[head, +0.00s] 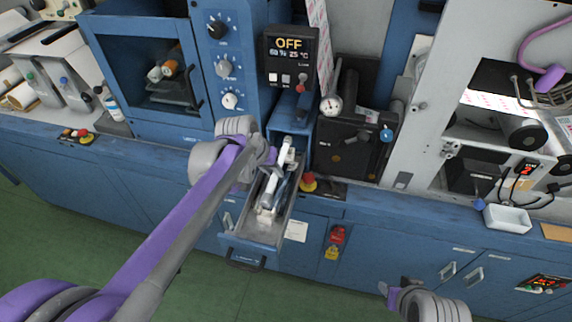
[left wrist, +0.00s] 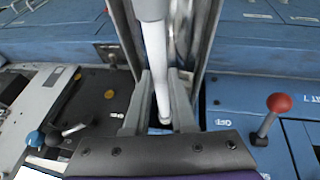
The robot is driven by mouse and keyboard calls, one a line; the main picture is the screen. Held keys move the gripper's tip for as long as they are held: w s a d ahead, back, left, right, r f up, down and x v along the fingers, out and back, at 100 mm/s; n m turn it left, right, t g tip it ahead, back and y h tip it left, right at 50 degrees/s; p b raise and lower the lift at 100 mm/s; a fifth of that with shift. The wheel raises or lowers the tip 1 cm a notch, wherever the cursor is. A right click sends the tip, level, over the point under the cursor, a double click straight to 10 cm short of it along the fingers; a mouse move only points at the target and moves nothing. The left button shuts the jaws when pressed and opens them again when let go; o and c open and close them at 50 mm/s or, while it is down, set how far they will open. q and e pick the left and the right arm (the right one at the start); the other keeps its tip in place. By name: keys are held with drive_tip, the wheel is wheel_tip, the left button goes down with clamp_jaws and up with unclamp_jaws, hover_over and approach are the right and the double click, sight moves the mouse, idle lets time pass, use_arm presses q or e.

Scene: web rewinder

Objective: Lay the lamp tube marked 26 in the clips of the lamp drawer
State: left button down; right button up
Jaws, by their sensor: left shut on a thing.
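The lamp drawer (head: 253,232) is pulled out of the blue cabinet in the head view. Its metal walls also show in the left wrist view (left wrist: 205,50). My left gripper (head: 273,160) is over the drawer's rear part. It is shut on a white lamp tube (left wrist: 157,60), which runs lengthwise between the drawer walls. The tube also shows in the head view (head: 270,188), partly hidden by my gripper. I cannot read its mark, nor tell whether it touches the clips. My right gripper (head: 386,292) is low at the right, away from the drawer; its jaw opening is unclear.
A red-topped button (head: 308,182) stands just right of the drawer. A black unit with a gauge (head: 345,145) is behind it. A display reading OFF (head: 290,50) is above. Green floor (head: 60,255) lies open in front.

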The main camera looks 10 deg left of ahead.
use_arm(q)
drive_tip(key=shift+s+a+f+b, duration=0.15)
drive_tip(key=shift+f+b, duration=0.15)
drive_tip(key=shift+f, duration=0.25)
drive_tip(key=shift+f+b, duration=0.95)
drive_tip(key=shift+f, duration=0.8)
use_arm(e)
drive_tip(key=shift+s+f, duration=0.35)
drive_tip(key=shift+f, duration=0.5)
drive_tip(key=shift+s+f, duration=0.35)
drive_tip(key=shift+f, duration=0.5)
use_arm(q)
drive_tip(key=c, duration=0.7)
unclamp_jaws()
drive_tip(key=shift+o, duration=0.2)
drive_tip(key=shift+r, duration=0.1)
drive_tip(key=v, duration=1)
drive_tip(key=shift+r+p, duration=0.25)
drive_tip(key=shift+p, duration=0.1)
use_arm(e)
drive_tip(key=shift+w+r, duration=0.15)
drive_tip(key=shift+r, duration=0.3)
